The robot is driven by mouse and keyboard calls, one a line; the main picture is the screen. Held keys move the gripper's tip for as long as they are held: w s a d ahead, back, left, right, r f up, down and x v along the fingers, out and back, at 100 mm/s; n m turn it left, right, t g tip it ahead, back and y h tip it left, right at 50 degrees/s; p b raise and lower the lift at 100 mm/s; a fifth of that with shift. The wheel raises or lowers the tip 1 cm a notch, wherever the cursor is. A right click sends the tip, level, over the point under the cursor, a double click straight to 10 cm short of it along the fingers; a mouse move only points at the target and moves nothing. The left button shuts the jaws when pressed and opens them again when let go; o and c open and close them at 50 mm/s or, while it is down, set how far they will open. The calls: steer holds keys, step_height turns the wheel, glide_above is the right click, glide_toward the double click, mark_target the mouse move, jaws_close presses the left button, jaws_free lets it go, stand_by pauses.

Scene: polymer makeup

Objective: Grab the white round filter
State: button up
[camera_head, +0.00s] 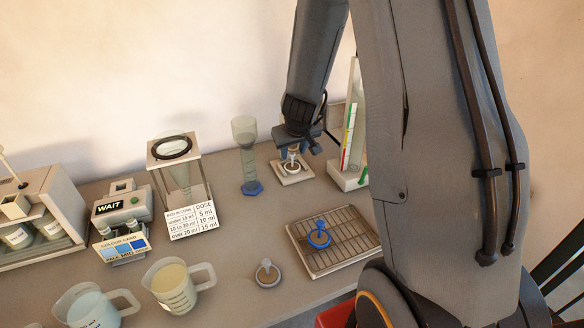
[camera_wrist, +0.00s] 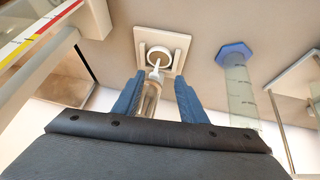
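The white round filter (camera_head: 291,166) sits on a square white holder (camera_head: 305,176) at the back of the table. In the wrist view the filter (camera_wrist: 159,58) is a pale disc with a white upright stem, inside the holder's raised frame. My gripper (camera_head: 294,149) is above it, pointing down. In the wrist view my gripper (camera_wrist: 159,82) has its two blue fingers apart, on either side of the stem's line. A clear, brownish cylinder (camera_wrist: 150,100) shows between the fingers, with a gap at the right finger. Whether it joins the stem is unclear.
A measuring cylinder (camera_head: 245,155) with a blue foot stands left of the holder. A tall box with a coloured strip (camera_head: 349,135) stands close on the right. A wire tray (camera_head: 345,255) bears a blue round filter (camera_head: 319,238). A grey one (camera_head: 267,275) lies in front.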

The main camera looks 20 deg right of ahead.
mark_target(293, 155)
steer(key=shift+w+d+r+b+x, duration=0.1)
steer(key=shift+d+b+x, duration=0.05)
steer(key=shift+x, duration=1.25)
steer(key=shift+w+d+r+b+x, duration=0.1)
steer(key=shift+d+x, duration=0.05)
steer(key=shift+x, duration=1.25)
steer(key=shift+w+d+r+b+x, duration=0.1)
steer(key=shift+d+b+x, duration=0.05)
steer(key=shift+x, duration=1.25)
jaws_close()
